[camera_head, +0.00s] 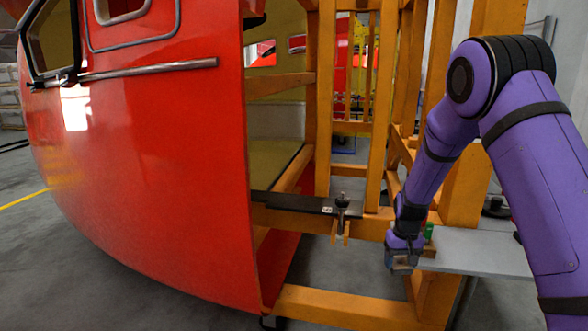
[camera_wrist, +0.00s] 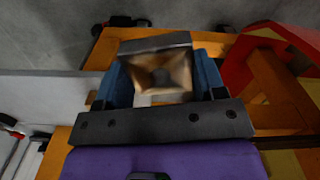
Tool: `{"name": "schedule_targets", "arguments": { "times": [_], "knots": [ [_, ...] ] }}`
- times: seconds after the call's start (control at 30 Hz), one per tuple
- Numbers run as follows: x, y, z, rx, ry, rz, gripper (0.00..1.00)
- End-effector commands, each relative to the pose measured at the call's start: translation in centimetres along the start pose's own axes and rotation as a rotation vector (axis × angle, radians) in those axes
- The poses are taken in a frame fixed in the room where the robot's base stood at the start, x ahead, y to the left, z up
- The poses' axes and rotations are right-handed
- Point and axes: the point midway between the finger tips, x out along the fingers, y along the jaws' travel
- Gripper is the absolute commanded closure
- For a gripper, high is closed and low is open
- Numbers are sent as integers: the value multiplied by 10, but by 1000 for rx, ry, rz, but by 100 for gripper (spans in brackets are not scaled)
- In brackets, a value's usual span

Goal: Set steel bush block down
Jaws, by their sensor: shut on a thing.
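The steel bush block (camera_wrist: 178,72) sits between the two blue fingers of my gripper (camera_wrist: 161,82) in the wrist view. It has a dark grey edge and a brownish, hollow-looking face. In the head view my gripper (camera_head: 402,263) points down at the left end of a grey plate (camera_head: 475,251), beside the orange frame. The block is small and hard to tell from the fingers there. I cannot tell whether it touches anything below. The grey plate also shows at the left of the wrist view (camera_wrist: 45,88).
The large red nosecone (camera_head: 150,170) fills the left. The orange frame (camera_head: 345,304) stands around its open end, with posts close to my arm. A dark bar with a clamp (camera_head: 342,207) is left of my gripper. A small green thing (camera_head: 429,231) is just right of it. The plate's right part looks clear.

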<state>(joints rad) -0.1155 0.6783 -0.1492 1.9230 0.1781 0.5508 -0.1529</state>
Motion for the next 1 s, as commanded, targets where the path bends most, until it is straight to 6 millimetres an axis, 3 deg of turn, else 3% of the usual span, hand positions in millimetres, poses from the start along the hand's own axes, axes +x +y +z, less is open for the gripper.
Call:
{"name": "schedule_targets", "arguments": {
  "times": [0.5, 1.0],
  "knots": [
    [58, 0, 47, 0, -3, 0, 73],
    [63, 0, 52, 0, 0, -1, 73]
  ]
}}
